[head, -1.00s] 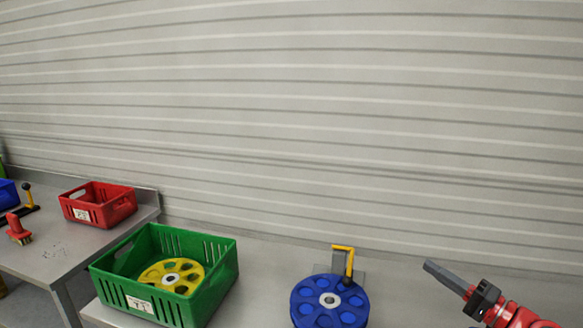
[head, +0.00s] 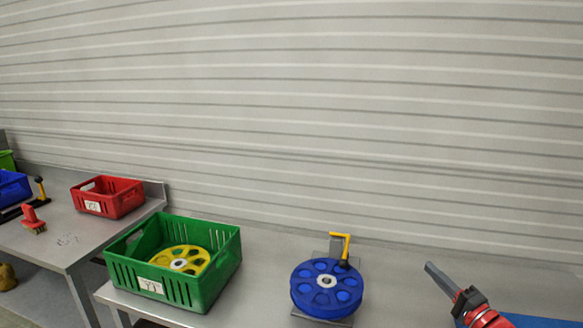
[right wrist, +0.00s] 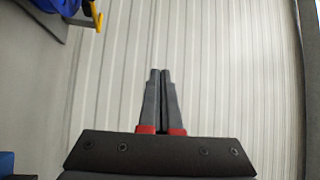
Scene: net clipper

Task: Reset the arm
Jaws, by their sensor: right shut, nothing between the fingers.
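My right gripper (head: 430,269) is at the lower right of the head view, raised beside the bench, with its fingers together and nothing between them. In the right wrist view my right gripper (right wrist: 160,72) is also shut and empty, pointing toward the ribbed wall. My left gripper is not in view.
A blue wheel (head: 313,296) sits by a clamp with a yellow handle (head: 338,236) on the bench. A green crate (head: 205,287) holding a yellow wheel (head: 193,257) stands to its left. A red crate (head: 128,202) stands on the left table (head: 95,239).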

